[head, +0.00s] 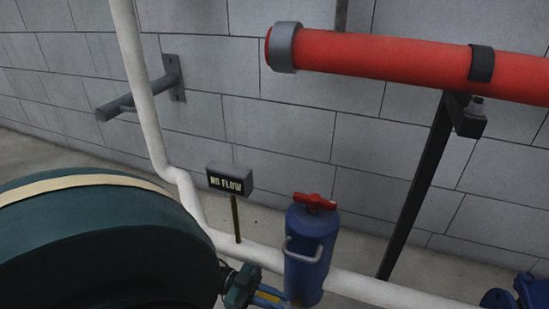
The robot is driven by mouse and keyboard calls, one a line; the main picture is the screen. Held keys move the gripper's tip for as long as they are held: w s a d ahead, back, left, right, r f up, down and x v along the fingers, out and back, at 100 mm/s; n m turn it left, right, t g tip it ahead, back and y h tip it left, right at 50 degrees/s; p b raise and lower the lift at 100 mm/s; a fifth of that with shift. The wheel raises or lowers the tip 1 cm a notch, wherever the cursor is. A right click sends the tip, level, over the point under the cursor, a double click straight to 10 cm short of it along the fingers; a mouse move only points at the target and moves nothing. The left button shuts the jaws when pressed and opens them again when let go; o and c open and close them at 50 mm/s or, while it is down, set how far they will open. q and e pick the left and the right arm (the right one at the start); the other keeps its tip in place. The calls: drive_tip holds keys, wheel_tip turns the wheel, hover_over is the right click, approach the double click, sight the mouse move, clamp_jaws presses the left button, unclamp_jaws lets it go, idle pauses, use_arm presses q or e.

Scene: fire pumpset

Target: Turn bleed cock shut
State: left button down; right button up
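A red T-shaped handle (314,202) sits on top of an upright blue cylinder (312,250) with a grey side handle. It is the only cock-like handle I can make out, but I cannot tell whether it is the bleed cock or whether it is open or shut. What looks like my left gripper (268,296), teal with blue and yellow parts, is at the bottom edge, just left of the blue cylinder. It is partly cut off, and its opening and any contact are unclear. My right gripper is not in view.
A white pipe (262,254) runs along the floor and rises at left. A "NO FLOW" sign (229,180) stands on a post beside it. A red pipe (400,62) crosses the upper right on a dark support (418,190). Blue parts (529,291) show at lower right.

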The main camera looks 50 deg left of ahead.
use_arm(q)
drive_tip(key=c, duration=1.3)
unclamp_jaws()
drive_tip(key=shift+c, duration=0.2)
drive_tip(key=v, duration=1.3)
drive_tip(key=shift+b, duration=0.4)
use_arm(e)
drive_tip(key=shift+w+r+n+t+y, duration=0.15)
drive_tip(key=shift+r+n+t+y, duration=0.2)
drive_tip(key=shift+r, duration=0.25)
use_arm(q)
drive_tip(key=shift+a, duration=0.1)
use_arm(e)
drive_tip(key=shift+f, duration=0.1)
